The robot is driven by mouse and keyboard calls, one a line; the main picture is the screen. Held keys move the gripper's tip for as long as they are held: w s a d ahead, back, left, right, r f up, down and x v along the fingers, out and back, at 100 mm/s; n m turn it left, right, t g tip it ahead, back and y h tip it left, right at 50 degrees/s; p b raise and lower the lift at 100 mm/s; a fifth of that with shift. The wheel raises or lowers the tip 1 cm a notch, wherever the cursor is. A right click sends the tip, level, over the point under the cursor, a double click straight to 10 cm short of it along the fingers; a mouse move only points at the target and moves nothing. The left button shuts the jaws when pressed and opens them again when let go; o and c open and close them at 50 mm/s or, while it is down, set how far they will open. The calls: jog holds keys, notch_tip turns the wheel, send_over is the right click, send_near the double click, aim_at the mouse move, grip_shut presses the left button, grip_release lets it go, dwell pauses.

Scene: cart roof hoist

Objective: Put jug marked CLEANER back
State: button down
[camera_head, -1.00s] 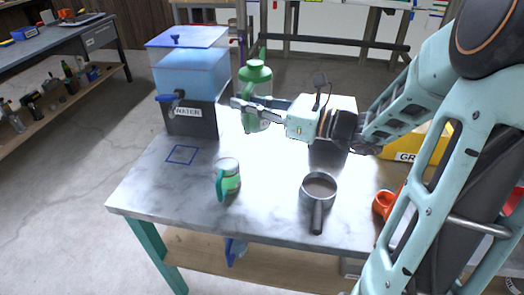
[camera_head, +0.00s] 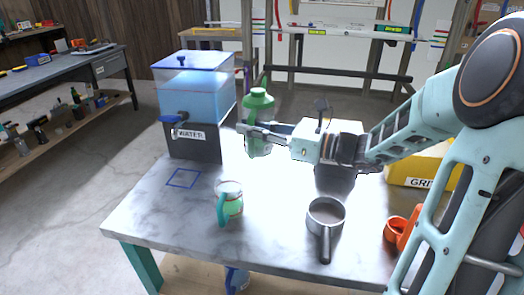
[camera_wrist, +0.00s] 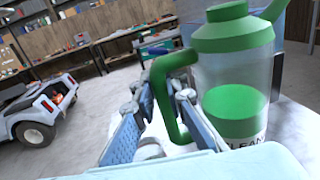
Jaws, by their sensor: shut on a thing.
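The jug marked CLEANER (camera_head: 258,135) is clear with a green lid, a green handle and green liquid. It is at the back edge of the marble table (camera_head: 150,225), right of the water dispenser. In the wrist view the jug (camera_wrist: 235,75) is upright, with part of its label showing at the bottom. My gripper (camera_head: 246,129) is shut on the jug's handle; in the wrist view its fingers (camera_wrist: 160,100) are on either side of the green handle (camera_wrist: 168,115). Whether the jug's base touches the table cannot be told.
The blue dispenser marked WATER (camera_head: 195,95) stands close left of the jug. An empty blue square outline (camera_head: 183,178) is on the table. A green-handled cup (camera_head: 229,200), a dark pan (camera_head: 325,217), an orange cup (camera_head: 396,230) and a yellow bin (camera_head: 415,172) stand nearer or right.

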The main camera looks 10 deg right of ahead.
jog(key=b, duration=0.1)
send_over(261, 146)
jog(key=x, duration=0.2)
jog(key=f, duration=0.3)
jog(key=shift+d, duration=0.3)
jog(key=w+f, duration=0.1)
jog(key=w+d+f+b, duration=0.1)
jog(key=w+f, duration=0.1)
jog(key=f, duration=0.1)
jog(key=shift+w+d+b, duration=0.2)
jog(key=shift+d+b, duration=0.1)
jog(key=shift+w+d+f, duration=0.1)
jog(key=shift+w+f, duration=0.05)
jog(key=shift+f, duration=0.75)
jog(key=shift+w+d+f, duration=0.1)
jog(key=shift+w+f, duration=0.05)
jog(key=shift+f, duration=0.75)
jog(key=c, duration=2.4)
grip_release()
jog(key=shift+f, duration=0.25)
jog(key=o, duration=0.4)
jog(key=shift+o, duration=0.2)
jog(key=shift+f+b, duration=0.15)
jog(key=shift+b, duration=0.4)
jog(key=p+v, duration=0.2)
jog(key=v, duration=0.8)
jog(key=shift+d+r+p, duration=0.3)
jog(key=shift+d+r, duration=0.05)
